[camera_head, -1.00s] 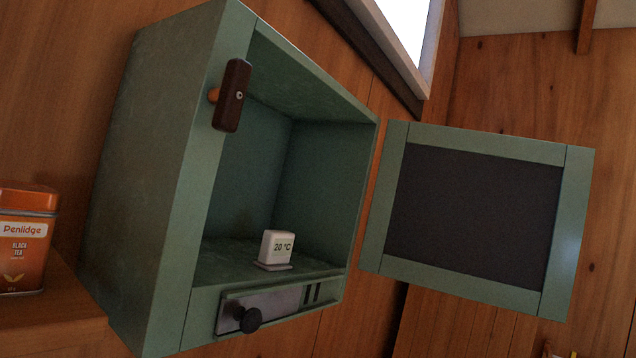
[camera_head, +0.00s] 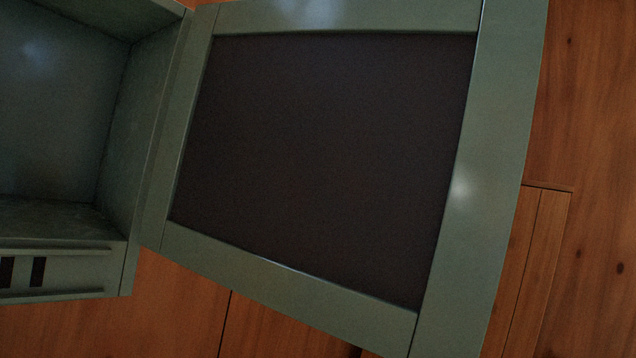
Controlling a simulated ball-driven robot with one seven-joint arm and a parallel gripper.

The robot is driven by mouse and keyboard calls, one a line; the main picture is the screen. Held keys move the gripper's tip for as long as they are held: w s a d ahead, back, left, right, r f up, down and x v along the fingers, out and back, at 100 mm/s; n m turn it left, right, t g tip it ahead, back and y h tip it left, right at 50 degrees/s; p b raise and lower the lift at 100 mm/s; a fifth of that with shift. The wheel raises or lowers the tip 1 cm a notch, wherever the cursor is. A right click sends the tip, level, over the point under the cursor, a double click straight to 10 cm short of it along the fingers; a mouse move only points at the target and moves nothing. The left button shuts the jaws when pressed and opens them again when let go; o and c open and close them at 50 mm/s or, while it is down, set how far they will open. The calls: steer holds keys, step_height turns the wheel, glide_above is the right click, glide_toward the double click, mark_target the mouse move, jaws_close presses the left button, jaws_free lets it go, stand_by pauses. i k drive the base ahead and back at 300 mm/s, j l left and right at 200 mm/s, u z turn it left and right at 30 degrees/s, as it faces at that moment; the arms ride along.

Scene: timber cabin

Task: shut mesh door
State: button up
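The mesh door (camera_head: 485,170) has a green frame around a dark mesh panel (camera_head: 320,160). It stands wide open, swung out to the right of the green cabinet (camera_head: 120,150), and fills the middle of the view. Its left edge meets the cabinet's right side, where it appears hinged. The cabinet's open inside shows at the left, cut off by the picture edge. The door's top is also cut off. My gripper is not in view, so its opening and its distance from the door cannot be seen.
A vent strip with dark slots (camera_head: 38,271) runs along the cabinet's lower front. A timber wall (camera_head: 590,110) lies behind and to the right of the door. A wooden board (camera_head: 530,270) shows beyond the door's lower right edge.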

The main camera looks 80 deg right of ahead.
mark_target(352, 171)
steer(key=k+l, duration=0.25)
steer(key=l, duration=0.15)
steer(key=k+l, duration=0.2)
steer(key=l, duration=0.15)
steer(key=k+l, duration=0.25)
steer(key=l, duration=0.15)
steer(key=k+l, duration=0.25)
steer(key=l, duration=0.15)
steer(key=k+l, duration=0.2)
steer(key=l, duration=0.15)
